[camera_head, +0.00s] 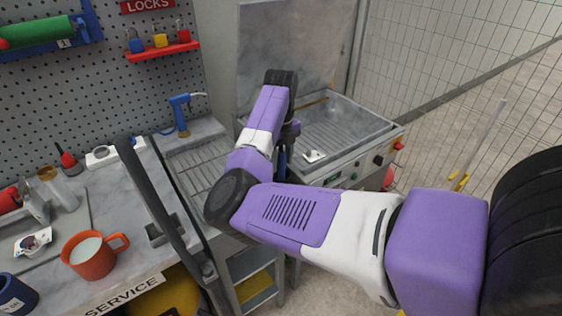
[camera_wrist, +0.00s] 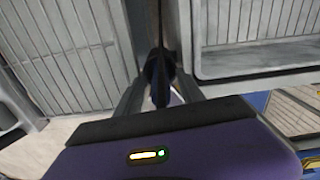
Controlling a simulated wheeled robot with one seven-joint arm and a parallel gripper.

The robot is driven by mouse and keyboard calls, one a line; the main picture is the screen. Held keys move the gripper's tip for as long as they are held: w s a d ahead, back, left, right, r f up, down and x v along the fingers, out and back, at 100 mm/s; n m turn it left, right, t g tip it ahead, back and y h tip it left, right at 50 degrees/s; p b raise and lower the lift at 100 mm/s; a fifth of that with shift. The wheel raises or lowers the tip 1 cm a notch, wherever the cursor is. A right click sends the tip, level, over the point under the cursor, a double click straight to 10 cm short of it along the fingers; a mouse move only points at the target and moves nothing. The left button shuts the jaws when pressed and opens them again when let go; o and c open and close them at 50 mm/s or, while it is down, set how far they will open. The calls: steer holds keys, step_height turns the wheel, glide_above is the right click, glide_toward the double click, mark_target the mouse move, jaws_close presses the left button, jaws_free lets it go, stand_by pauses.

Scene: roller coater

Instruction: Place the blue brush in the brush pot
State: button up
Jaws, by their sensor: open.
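My gripper (camera_head: 289,138) points down at the near left edge of the machine's tray. Its two fingers (camera_wrist: 158,95) stand apart in the wrist view. A narrow dark object (camera_wrist: 160,72) shows between them; I cannot tell if they touch it. In the head view a narrow dark blue thing (camera_head: 282,164) hangs just below the gripper. It may be the blue brush, but it is mostly hidden by my arm. I cannot pick out the brush pot for certain. A dark blue cup (camera_head: 14,296) stands at the lower left bench corner, partly cut off by the frame.
The machine's ribbed tray (camera_head: 345,128) lies right of my gripper, a slatted drainer (camera_head: 197,170) left. An orange mug (camera_head: 93,256) stands on the marble bench (camera_head: 118,200). A blue hand tool (camera_head: 181,114) stands behind. A mesh fence (camera_head: 430,60) bounds the right.

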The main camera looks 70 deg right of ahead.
step_height(320, 180, up, 12)
steer(key=shift+f+b, duration=0.2)
steer(key=shift+b, duration=0.3)
stand_by(0.4)
